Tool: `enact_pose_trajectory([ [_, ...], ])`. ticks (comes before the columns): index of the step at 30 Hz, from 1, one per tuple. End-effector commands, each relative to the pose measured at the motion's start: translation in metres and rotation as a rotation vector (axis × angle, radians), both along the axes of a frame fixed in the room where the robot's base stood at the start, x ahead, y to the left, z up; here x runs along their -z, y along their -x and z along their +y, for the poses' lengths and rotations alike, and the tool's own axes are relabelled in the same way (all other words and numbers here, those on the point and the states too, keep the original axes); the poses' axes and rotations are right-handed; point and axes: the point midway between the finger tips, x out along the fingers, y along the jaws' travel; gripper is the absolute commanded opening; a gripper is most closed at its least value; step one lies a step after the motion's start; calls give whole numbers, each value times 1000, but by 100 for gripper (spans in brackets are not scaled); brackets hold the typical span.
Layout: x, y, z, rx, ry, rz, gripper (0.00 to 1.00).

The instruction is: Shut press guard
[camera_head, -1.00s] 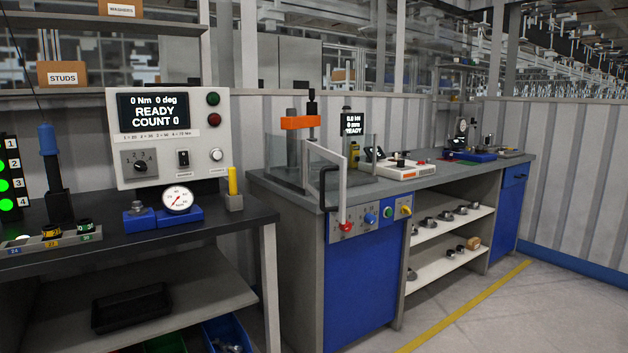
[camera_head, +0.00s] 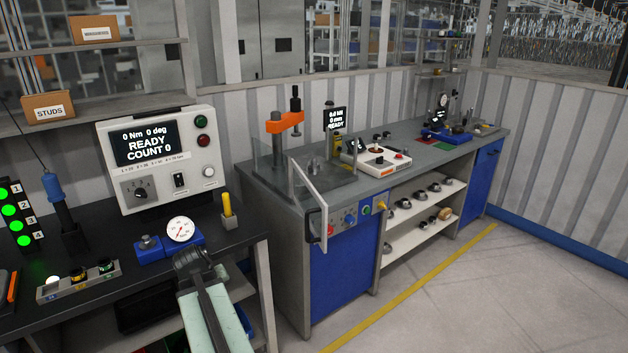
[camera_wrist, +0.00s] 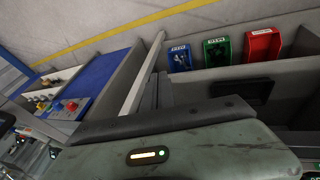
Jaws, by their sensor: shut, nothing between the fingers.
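The press guard (camera_head: 309,192) is a clear panel in a pale frame with a black handle (camera_head: 323,222). It stands swung out at the front of the press bench, its handle side jutting past the front edge, so it is open. The press (camera_head: 282,135) behind it has an orange arm. My gripper (camera_head: 191,260) is shut and empty at the end of my pale green arm, over the front right of the left bench, left of the guard and apart from it.
The left bench (camera_head: 140,275) carries a dial gauge (camera_head: 180,229) and a yellow-handled tool (camera_head: 227,205) close to my gripper. Below the guard is a control panel (camera_head: 350,216) with knobs. Blue (camera_wrist: 180,58), green (camera_wrist: 216,50) and red bins (camera_wrist: 261,45) sit low. Floor ahead is clear.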

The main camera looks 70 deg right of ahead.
Motion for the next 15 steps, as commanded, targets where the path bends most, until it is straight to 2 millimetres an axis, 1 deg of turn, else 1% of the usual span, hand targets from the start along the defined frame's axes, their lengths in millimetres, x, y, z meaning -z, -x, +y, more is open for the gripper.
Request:
enact_pose_trajectory([
  [1, -60, 22, -29, 49, 26, -3, 0],
  [2, -77, 35, -44, 74, 44, -3, 0],
  [3, -101, 52, -64, 108, 66, -4, 0],
  [5, -135, 80, -93, 156, 99, -2, 0],
  [6, -156, 98, -110, 187, 121, -2, 0],
  [8, -185, 125, -132, 228, 151, 2, 0],
  [9, -201, 141, -144, 253, 168, 4, 0],
  [10, -212, 153, -153, 269, 180, 7, 0],
  [12, -231, 175, -168, 300, 203, 11, 0],
  [15, -245, 195, -180, 328, 224, 17, 0],
])
